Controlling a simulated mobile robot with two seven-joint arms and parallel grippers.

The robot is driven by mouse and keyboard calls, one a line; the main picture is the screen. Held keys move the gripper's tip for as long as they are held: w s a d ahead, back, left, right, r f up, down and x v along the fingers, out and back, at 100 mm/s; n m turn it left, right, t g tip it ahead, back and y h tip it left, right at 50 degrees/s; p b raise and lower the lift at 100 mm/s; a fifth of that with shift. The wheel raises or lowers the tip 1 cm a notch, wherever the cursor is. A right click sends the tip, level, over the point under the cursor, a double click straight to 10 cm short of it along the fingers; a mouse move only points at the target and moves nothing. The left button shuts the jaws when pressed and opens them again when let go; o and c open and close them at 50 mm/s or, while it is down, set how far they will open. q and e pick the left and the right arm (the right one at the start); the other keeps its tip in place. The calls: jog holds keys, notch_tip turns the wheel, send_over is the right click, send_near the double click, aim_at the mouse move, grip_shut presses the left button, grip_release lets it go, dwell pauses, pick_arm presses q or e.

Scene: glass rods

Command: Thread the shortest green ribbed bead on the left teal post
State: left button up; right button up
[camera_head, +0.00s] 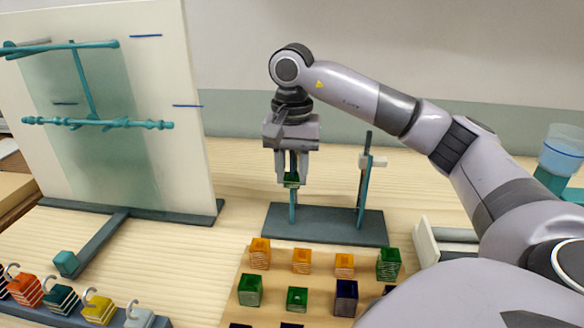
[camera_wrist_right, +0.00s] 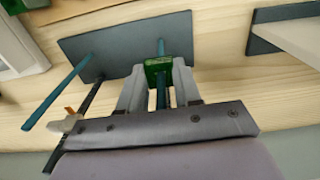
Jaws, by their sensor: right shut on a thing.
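My right gripper (camera_head: 291,180) is shut on a small green bead (camera_head: 291,181) at the left teal post (camera_head: 293,208). The bead also shows between the fingers in the right wrist view (camera_wrist_right: 158,66). Teal post shows on both sides of the bead in both views, so the bead appears to be around the post, well above the dark base plate (camera_head: 327,228). The fingers hide part of the bead and its ribbing. The right teal post (camera_head: 362,190) stands apart on the same plate. My left gripper is not in view.
A wooden tray (camera_head: 228,308) in front holds several orange, green and dark beads. A white board (camera_head: 185,150) with teal rods stands at left. Hooked colored blocks (camera_head: 60,299) line the front left. A white fitting (camera_head: 372,161) sits on a dark upright by the right post.

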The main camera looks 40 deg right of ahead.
dwell(0.4)
jog(key=o, duration=1.1)
notch_tip(320, 180, up, 7)
jog(key=shift+f+p, duration=0.1)
jog(key=shift+p, duration=0.95)
jog(key=shift+r, duration=0.2)
